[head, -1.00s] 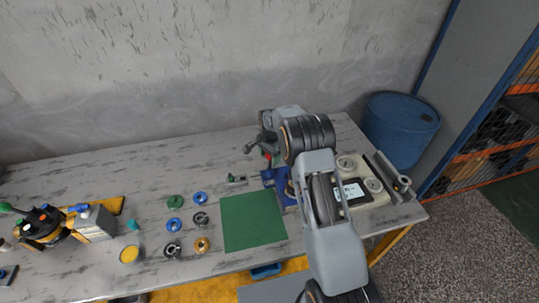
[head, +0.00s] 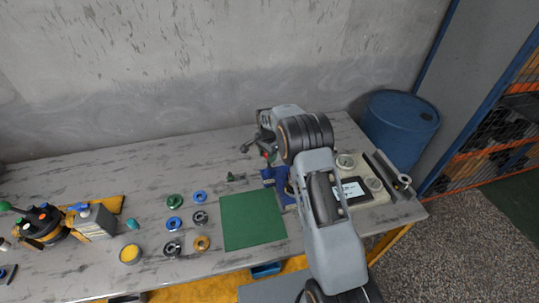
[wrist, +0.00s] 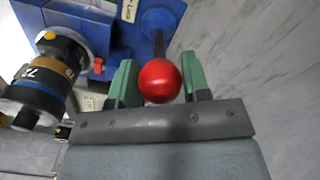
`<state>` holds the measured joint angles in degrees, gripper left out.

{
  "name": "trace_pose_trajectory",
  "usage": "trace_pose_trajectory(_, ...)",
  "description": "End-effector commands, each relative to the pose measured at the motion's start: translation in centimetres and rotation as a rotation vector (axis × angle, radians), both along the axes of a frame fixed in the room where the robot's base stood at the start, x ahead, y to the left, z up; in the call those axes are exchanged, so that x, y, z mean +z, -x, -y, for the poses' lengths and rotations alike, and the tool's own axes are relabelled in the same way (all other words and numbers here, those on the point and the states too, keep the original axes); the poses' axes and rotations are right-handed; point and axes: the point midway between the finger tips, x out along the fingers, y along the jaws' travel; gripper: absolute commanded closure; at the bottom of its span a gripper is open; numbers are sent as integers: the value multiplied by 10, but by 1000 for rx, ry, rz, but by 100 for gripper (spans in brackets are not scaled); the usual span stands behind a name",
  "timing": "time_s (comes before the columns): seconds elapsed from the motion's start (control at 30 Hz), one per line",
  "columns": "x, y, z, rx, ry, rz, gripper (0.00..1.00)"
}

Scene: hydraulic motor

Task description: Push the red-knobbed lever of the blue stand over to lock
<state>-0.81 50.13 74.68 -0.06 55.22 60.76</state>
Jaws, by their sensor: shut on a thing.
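The blue stand (wrist: 120,30) fills the top left of the wrist view, and in the head view it is partly hidden behind my arm (head: 268,174). Its lever ends in a round red knob (wrist: 159,81); the dark lever rod runs up from the knob toward the stand. My gripper (wrist: 160,84) has its two green fingers on either side of the knob and is shut on it. In the head view the gripper is small and mostly hidden by my wrist. A black and brass cylinder marked with numbers (wrist: 42,88) sits on the stand's left side.
A green mat (head: 252,220) lies in front of the stand. Several rings lie left of it, with a yellow cup (head: 130,254). A blue drum (head: 400,128) is beyond the table's right end.

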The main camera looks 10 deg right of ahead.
Motion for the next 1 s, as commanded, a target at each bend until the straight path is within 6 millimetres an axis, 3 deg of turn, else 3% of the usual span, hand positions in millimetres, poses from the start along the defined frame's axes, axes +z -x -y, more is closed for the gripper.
trace_pose_trajectory(1.0,-3,-1,-20,1,-3,4,70)
